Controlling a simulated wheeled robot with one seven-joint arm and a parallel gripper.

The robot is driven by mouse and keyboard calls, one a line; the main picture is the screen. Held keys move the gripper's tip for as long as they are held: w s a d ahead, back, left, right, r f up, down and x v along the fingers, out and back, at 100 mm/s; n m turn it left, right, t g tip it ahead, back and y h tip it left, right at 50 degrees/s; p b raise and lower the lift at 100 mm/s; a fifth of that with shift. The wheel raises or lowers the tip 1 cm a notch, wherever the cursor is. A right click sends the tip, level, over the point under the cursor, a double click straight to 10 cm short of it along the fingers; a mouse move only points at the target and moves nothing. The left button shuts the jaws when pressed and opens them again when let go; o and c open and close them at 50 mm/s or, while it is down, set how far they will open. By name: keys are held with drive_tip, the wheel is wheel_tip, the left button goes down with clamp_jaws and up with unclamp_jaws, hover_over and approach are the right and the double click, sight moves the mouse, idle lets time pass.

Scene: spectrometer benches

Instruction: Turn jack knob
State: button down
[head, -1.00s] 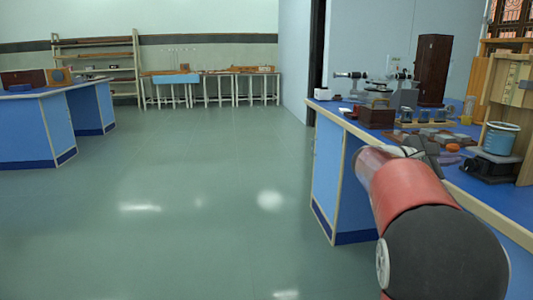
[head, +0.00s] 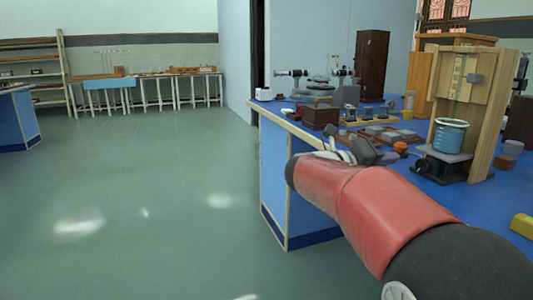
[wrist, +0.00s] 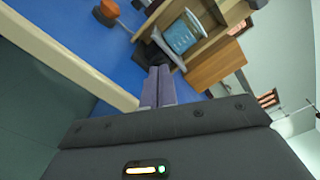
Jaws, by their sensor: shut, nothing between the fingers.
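A small dark jack (head: 440,170) stands on the blue bench at the right in the head view, with a grey top plate. A glass beaker of blue liquid (head: 450,136) sits on it. In the wrist view the jack (wrist: 148,54) and the tilted-looking beaker (wrist: 180,38) are just beyond my fingertips.
A wooden stand (head: 478,110) rises behind the jack. An orange-topped item (head: 400,147) lies left of it. A spectrometer (head: 318,88) and a dark box (head: 320,117) stand farther along the blue bench (head: 315,138). A yellow block (head: 522,225) is at the right. The floor to the left is clear.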

sight(423, 165)
drive_tip(key=x, duration=0.5)
drive_tip(key=shift+r, duration=0.25)
drive_tip(key=shift+w+d+f+p, duration=0.1)
drive_tip(key=shift+d+p, duration=0.15)
drive_tip(key=shift+d, duration=0.15)
drive_tip(key=shift+w+d+f+p, duration=0.1)
drive_tip(key=shift+w+d+p, duration=0.05)
drive_tip(key=shift+d+p, duration=0.15)
drive_tip(key=shift+d, duration=0.15)
drive_tip(key=shift+s+f, duration=0.15)
drive_tip(key=shift+f, duration=0.05)
drive_tip(key=shift+f+p, duration=0.45)
drive_tip(key=shift+p, duration=2.3)
drive_tip(key=shift+r, duration=0.15)
drive_tip(key=shift+w+r+p, duration=0.2)
drive_tip(key=shift+w+p, duration=0.25)
drive_tip(key=shift+p, duration=0.35)
